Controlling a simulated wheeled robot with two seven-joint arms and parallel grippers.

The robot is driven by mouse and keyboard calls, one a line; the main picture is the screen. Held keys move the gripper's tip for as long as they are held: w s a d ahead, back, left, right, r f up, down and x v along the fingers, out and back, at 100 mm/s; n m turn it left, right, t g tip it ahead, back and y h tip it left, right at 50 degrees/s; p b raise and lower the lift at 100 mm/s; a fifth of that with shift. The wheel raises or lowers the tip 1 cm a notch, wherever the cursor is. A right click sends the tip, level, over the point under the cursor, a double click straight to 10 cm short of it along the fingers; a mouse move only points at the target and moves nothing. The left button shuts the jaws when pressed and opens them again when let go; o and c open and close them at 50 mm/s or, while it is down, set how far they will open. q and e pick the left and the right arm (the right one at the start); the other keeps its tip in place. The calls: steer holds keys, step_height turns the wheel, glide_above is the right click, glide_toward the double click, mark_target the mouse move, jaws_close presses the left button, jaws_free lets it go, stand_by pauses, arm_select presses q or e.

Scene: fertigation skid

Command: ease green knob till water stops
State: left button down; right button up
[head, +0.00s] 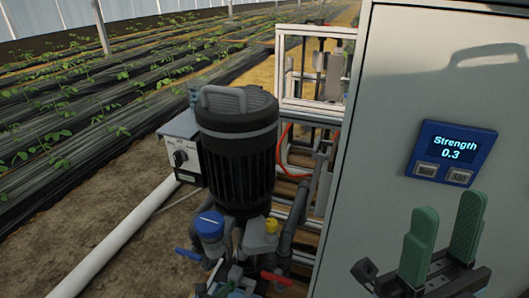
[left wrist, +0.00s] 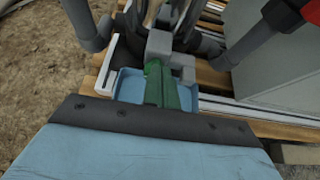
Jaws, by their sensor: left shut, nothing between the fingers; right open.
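I cannot pick out the green knob in either view; the green shapes I see are gripper fingers. My left gripper (left wrist: 163,86) is shut and empty in the left wrist view, its green fingers together above a light blue tray (left wrist: 126,84) and beside grey fittings (left wrist: 165,42). In the head view only a little of the left gripper (head: 232,288) shows at the bottom edge, among the pipework. My right gripper (head: 440,245) is open and empty in front of the grey cabinet (head: 385,130). No running water is visible.
A black pump motor (head: 238,150) stands above the pipework. A blue panel (head: 451,153) reads "Strength 0.3". A white pipe (head: 115,240) runs along the soil at left.

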arm_select(q)
steer(key=shift+w+d, duration=0.25)
steer(key=shift+w, duration=0.35)
steer(key=shift+a+f, duration=0.1)
steer(key=shift+f, duration=0.15)
steer(key=shift+w+a, duration=0.15)
steer(key=shift+a, duration=0.2)
stand_by(0.6)
steer(key=shift+r, duration=0.1)
steer(key=shift+r+p, duration=0.25)
steer(key=shift+p, duration=0.05)
steer(key=s+a+p, duration=0.1)
steer(key=s+a, duration=0.1)
steer(key=s, duration=0.3)
steer(key=shift+s, duration=0.35)
